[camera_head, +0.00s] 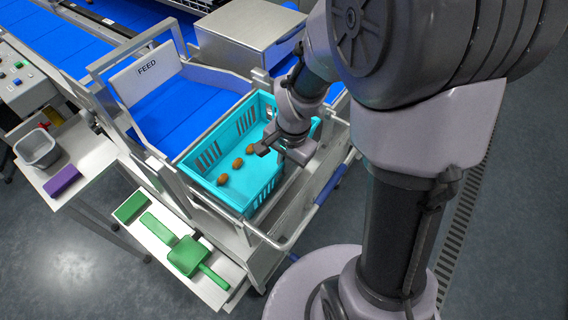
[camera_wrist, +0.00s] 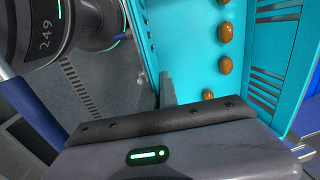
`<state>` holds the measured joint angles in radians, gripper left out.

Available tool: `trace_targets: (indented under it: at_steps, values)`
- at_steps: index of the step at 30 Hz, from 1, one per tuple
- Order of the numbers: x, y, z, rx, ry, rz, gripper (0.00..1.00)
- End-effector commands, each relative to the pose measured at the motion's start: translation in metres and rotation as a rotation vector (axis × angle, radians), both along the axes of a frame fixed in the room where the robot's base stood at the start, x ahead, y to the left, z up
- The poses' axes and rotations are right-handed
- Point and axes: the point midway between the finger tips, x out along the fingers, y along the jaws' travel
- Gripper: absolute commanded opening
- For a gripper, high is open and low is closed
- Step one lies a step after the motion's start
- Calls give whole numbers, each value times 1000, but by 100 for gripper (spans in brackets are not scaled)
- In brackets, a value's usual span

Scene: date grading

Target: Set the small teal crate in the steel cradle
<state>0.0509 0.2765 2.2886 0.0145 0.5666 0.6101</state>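The teal crate (camera_head: 263,192) stands upright within a steel frame at the end of the feed belt, with several brown dates on its floor. The steel frame around it, which looks like the cradle (camera_head: 292,213), is partly hidden by the crate and my arm. I cannot tell whether the crate is fully seated. My gripper (camera_head: 282,152) is at the crate's right-hand wall, pointing down. In the wrist view, a grey finger shows close against the crate's wall (camera_wrist: 152,38). The other finger is hidden, so I cannot tell whether the gripper is shut on the wall.
The blue feed belt (camera_head: 178,112) with its FEED sign (camera_head: 147,67) lies behind left. A steel box (camera_head: 246,36) stands behind the crate. A side table holds a grey tub (camera_head: 39,149) and purple block (camera_head: 62,181). A green scoop-like tool (camera_head: 187,255) lies on the front shelf.

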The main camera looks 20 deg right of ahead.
Motion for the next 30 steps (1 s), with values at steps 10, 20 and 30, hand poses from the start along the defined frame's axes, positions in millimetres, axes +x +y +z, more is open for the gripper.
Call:
trace_targets:
  at_steps: [10,20,30]
  values:
    - [0,0,-3,0,0,0,25]
    - [0,-1,13,0,-2,0,25]
    - [-9,-7,103,0,-3,-1,25]
